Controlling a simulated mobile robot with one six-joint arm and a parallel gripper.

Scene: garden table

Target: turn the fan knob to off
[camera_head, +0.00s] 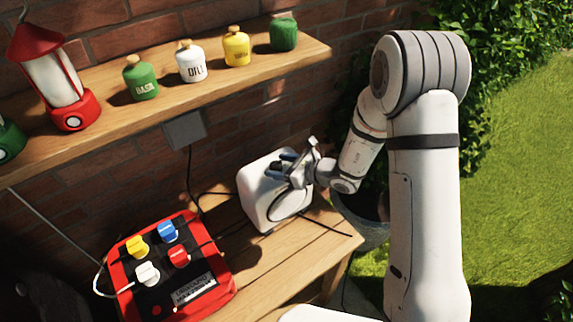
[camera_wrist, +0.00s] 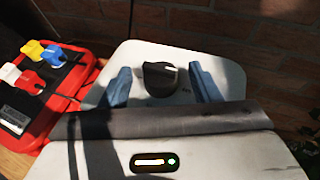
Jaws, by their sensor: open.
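The fan (camera_head: 258,205) is a white rounded box standing on the wooden bench, below the shelf. Its dark round knob (camera_wrist: 160,79) shows on the white top face in the wrist view. My gripper (camera_head: 290,158) is over the fan's top in the head view and hides the knob there. In the wrist view my gripper (camera_wrist: 160,68) has its two blue fingers apart, one on each side of the knob, with gaps between. I cannot tell how far above the knob the fingertips are. The knob's setting is not readable.
A red box (camera_head: 190,265) with yellow, blue, white and red knobs sits on the bench (camera_head: 285,270) to the left. A shelf (camera_head: 110,125) above holds several jars and a red lantern (camera_head: 65,90). Black cables run beside the fan. A brick wall stands behind.

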